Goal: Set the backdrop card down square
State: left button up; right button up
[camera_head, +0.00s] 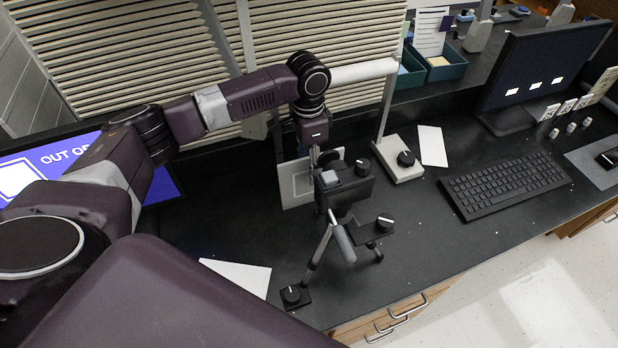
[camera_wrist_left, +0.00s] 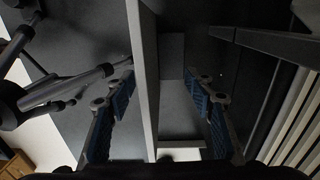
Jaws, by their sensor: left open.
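The backdrop card (camera_head: 294,184) is a pale grey panel with a lighter rim. It stands on the black bench behind the tripod camera (camera_head: 346,186), which hides its right part. My left gripper (camera_head: 315,156) is above and beside the card, partly hidden by the camera. In the left wrist view the card shows nearly edge-on as a long pale panel (camera_wrist_left: 146,80). It runs between the two blue-padded fingers of my open left gripper (camera_wrist_left: 163,105), closer to the left one. Gaps show on both sides of it. My right gripper is not in view.
The tripod's legs (camera_wrist_left: 70,86) are close by on the left in the wrist view. A lamp base (camera_head: 399,165) stands right of the camera. White sheets (camera_head: 432,146) (camera_head: 240,276) and a small knob box (camera_head: 291,296) lie on the bench. A keyboard (camera_head: 505,184) lies farther right.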

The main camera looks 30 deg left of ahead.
pick_arm(q)
notch_tip(320, 180, up, 6)
jog(key=shift+r+b, duration=0.2)
jog(key=shift+b, duration=0.15)
